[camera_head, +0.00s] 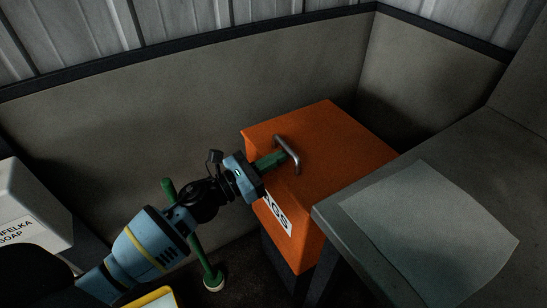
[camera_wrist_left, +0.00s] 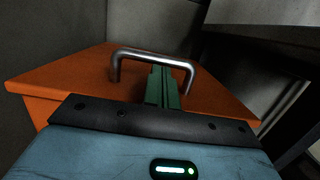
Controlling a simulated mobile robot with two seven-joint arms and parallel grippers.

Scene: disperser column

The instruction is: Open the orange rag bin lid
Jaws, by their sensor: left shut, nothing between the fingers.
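The orange rag bin (camera_head: 310,240) stands against the wall, with part of a white "RAGS" label (camera_head: 276,214) on its front. Its lid (camera_head: 335,135) looks shut and carries a metal bar handle (camera_head: 288,153). My left gripper (camera_head: 284,157) is shut, with its green fingers over the lid at the handle. In the left wrist view the fingers (camera_wrist_left: 163,85) reach under the handle bar (camera_wrist_left: 150,56), above the orange lid (camera_wrist_left: 75,75). Whether they touch the bar I cannot tell. The bin's lower part is partly hidden. My right gripper is not in view.
A grey table (camera_head: 340,225) with a pale sheet (camera_head: 435,230) stands close on the bin's right. A green pole (camera_head: 205,255) stands left of the bin, behind my arm. A white soap container (camera_head: 25,215) is at far left. Walls close off the back.

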